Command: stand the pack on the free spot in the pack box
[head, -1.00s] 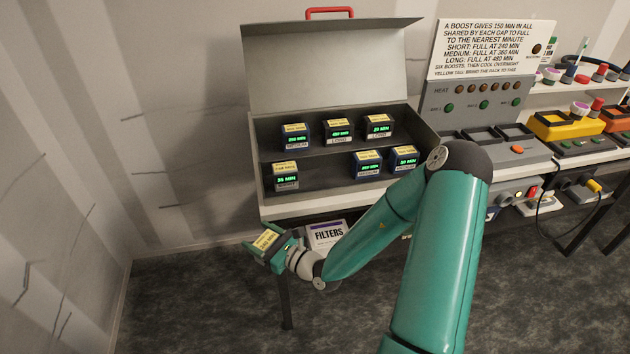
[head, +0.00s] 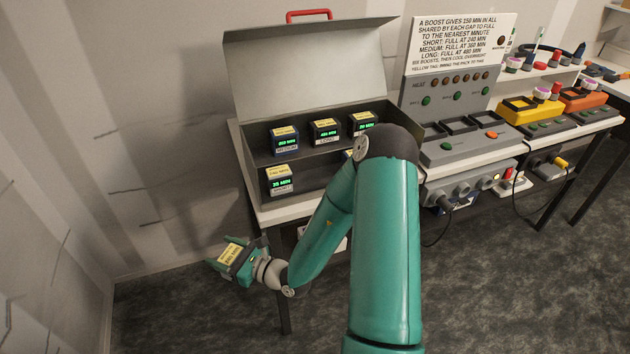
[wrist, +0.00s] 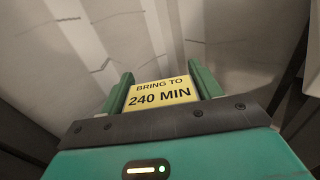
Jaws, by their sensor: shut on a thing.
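My gripper (head: 233,257) is shut on a pack with a yellow tag (head: 232,253). In the wrist view the pack (wrist: 161,92) sits between the two green fingers, and its tag reads "BRING TO 240 MIN". The gripper is left of the pack box (head: 270,203), lower than it and apart from it. The open grey box holds packs with green displays in two rows. Three stand in the back row, and a short pack (head: 279,181) stands at the front left. My arm hides the front row's right part. Bare floor shows right of the short pack.
The box lid (head: 305,70) stands open at the back. A grey station (head: 470,143) with empty slots is on the bench to the right, beside yellow (head: 530,112) and orange units. A table leg (head: 281,300) stands near my gripper. The wall is close on the left.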

